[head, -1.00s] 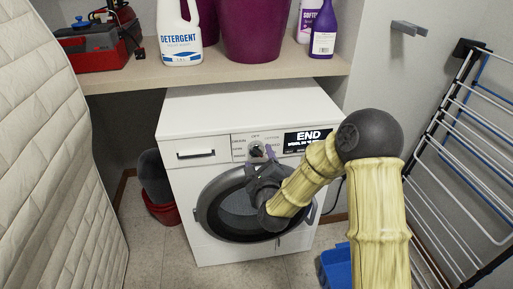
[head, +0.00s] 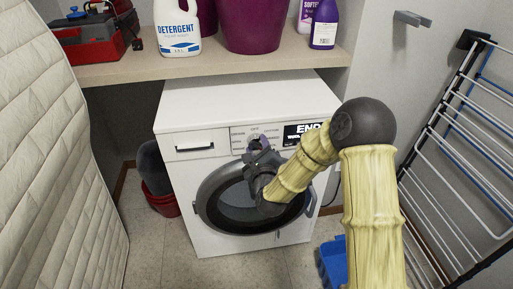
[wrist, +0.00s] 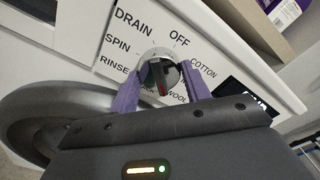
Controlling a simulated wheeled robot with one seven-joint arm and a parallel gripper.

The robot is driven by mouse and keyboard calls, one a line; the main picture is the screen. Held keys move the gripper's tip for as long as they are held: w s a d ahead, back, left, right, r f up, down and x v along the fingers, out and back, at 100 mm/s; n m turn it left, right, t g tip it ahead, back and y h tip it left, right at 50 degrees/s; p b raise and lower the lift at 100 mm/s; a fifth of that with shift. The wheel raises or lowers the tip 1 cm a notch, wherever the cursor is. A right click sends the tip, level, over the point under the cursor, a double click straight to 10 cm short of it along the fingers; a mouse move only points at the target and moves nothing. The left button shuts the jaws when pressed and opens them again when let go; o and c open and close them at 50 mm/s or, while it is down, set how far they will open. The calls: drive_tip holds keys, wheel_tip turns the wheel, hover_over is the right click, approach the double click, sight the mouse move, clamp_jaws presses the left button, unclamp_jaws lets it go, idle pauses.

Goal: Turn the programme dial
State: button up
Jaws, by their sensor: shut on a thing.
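The programme dial (wrist: 158,72) is a round silver knob with a dark grip bar and a red mark. It sits on the white control panel of the washing machine (head: 240,104), with the labels DRAIN, OFF, COTTON, SPIN, RINSE and WOOL around it. My gripper (wrist: 160,82) has its two purple fingers on either side of the dial, shut on it. In the head view my gripper (head: 257,145) covers much of the dial. The display (head: 305,131) right of the dial reads END, partly hidden by my arm. The round door below is shut.
A shelf (head: 205,65) above holds a detergent bottle (head: 179,30), purple tubs (head: 253,25) and a toolbox (head: 88,38). A drying rack (head: 455,130) stands at the right, a quilted pad (head: 50,150) at the left. A blue bin (head: 332,262) is on the floor.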

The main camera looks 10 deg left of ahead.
drive_tip(key=n+b, duration=0.1)
drive_tip(key=n, duration=0.2)
drive_tip(key=shift+n+b, duration=0.3)
drive_tip(key=n+b, duration=0.1)
drive_tip(key=n, duration=0.2)
drive_tip(key=shift+a+f+n, duration=0.1)
drive_tip(key=shift+n, duration=0.2)
drive_tip(key=n+b, duration=0.2)
drive_tip(key=n, duration=0.1)
drive_tip(key=shift+n, duration=0.4)
drive_tip(key=n+b, duration=0.1)
drive_tip(key=n, duration=0.3)
drive_tip(key=n+b, duration=0.2)
drive_tip(key=n, duration=0.4)
drive_tip(key=shift+s+n, duration=0.1)
drive_tip(key=shift+n, duration=0.3)
drive_tip(key=n+b, duration=0.1)
drive_tip(key=n, duration=0.4)
drive_tip(key=shift+f, duration=0.1)
drive_tip(key=o, duration=1)
